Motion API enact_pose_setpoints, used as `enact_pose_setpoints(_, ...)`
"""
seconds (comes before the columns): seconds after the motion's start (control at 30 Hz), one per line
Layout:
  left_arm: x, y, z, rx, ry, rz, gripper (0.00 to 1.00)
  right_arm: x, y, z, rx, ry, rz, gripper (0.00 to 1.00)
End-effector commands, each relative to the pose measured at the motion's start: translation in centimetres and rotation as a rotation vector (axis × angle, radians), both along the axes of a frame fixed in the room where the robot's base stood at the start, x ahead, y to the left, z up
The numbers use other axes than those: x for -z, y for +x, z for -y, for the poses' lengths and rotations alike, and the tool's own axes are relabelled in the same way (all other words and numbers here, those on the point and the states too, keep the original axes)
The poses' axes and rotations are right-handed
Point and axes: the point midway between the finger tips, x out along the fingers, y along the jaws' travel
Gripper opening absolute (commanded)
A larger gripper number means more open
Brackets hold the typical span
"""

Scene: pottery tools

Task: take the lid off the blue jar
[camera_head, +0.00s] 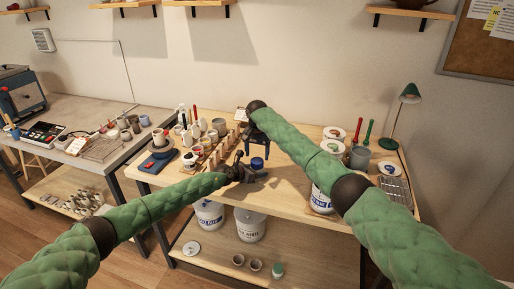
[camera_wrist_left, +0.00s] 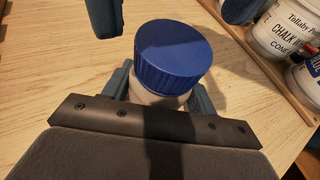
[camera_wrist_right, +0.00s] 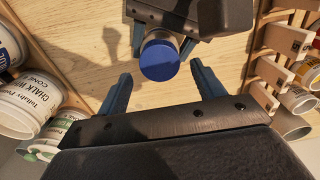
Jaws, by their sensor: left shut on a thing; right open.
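The jar has a pale body (camera_wrist_left: 150,97) and a ribbed blue lid (camera_wrist_left: 172,52); the lid is on it. The lid also shows in the head view (camera_head: 257,163) and the right wrist view (camera_wrist_right: 160,58). My left gripper (camera_wrist_left: 160,92) is shut on the jar body below the lid, one finger on each side. My right gripper (camera_wrist_right: 161,85) is open and empty. Its fingers point toward the lid, apart from it, and their tips also show at the top of the left wrist view. The jar's underside is hidden.
The wooden table (camera_head: 291,190) is bare around the jar. White labelled tubs (camera_wrist_left: 277,30) stand on one side. A wooden rack (camera_wrist_right: 272,75) and cups stand on the other. A green lamp (camera_head: 409,95) is at the back right.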

Motion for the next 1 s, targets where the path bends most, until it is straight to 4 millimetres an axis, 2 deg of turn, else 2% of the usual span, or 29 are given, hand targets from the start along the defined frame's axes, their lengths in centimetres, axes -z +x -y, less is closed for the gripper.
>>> enact_pose_setpoints(0.1,-0.1,0.0,0.0,0.0,-0.001,0.001,0.0,1.6,0.0,0.0,0.0,-0.001,0.0,0.68)
enact_pose_setpoints(0.3,-0.1,0.0,0.0,0.0,-0.001,0.001,0.0,3.3,0.0,0.0,0.0,0.0,0.001,0.68)
enact_pose_setpoints(0.67,-0.1,0.0,0.0,0.0,-0.001,0.001,0.0,3.7,0.0,0.0,-0.001,0.0,0.0,0.68)
enact_pose_setpoints(0.77,-0.1,0.0,0.0,0.0,-0.001,0.001,0.0,3.7,0.0,0.0,-0.001,0.0,0.001,0.52)
enact_pose_setpoints(0.9,-0.1,0.0,0.0,0.0,-0.001,0.001,0.0,3.7,0.0,0.0,-0.001,0.0,0.001,0.25)
enact_pose_setpoints(1.0,-0.1,0.0,0.0,0.0,-0.001,0.001,0.0,3.7,0.0,0.0,-0.001,0.0,0.001,0.22)
